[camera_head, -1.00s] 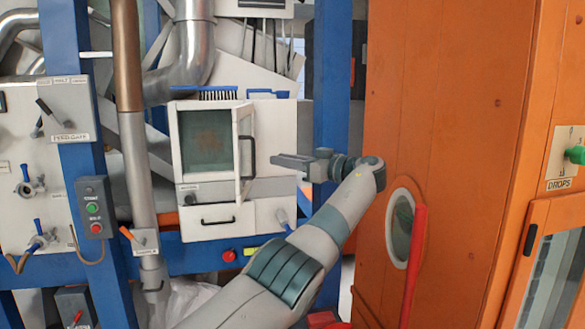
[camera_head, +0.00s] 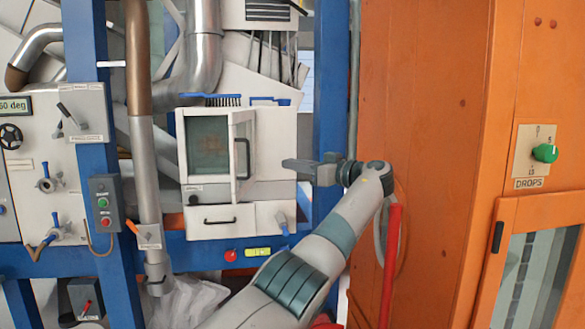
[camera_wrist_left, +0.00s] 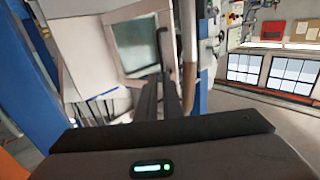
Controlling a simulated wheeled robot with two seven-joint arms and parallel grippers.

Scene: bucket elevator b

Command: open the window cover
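The window cover (camera_head: 241,158) is a pale hinged panel with a dark handle on the white box. It stands ajar, swung out at the right side of the greenish window (camera_head: 209,146). My left gripper (camera_head: 298,171) is to the right of the cover, apart from its handle, with its fingers pointing left. In the left wrist view my left gripper's dark fingers (camera_wrist_left: 162,90) lie close together, with the window (camera_wrist_left: 138,45) beyond them. Whether they are shut is unclear, and I see nothing held. My right gripper is not in view.
A blue post (camera_head: 331,100) stands just behind my left gripper. A large orange cabinet (camera_head: 430,130) fills the right, with a red bar (camera_head: 391,265) beside my left arm. A grey pipe (camera_head: 147,190) runs down left of the box. A drawer handle (camera_head: 219,221) sits below the window.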

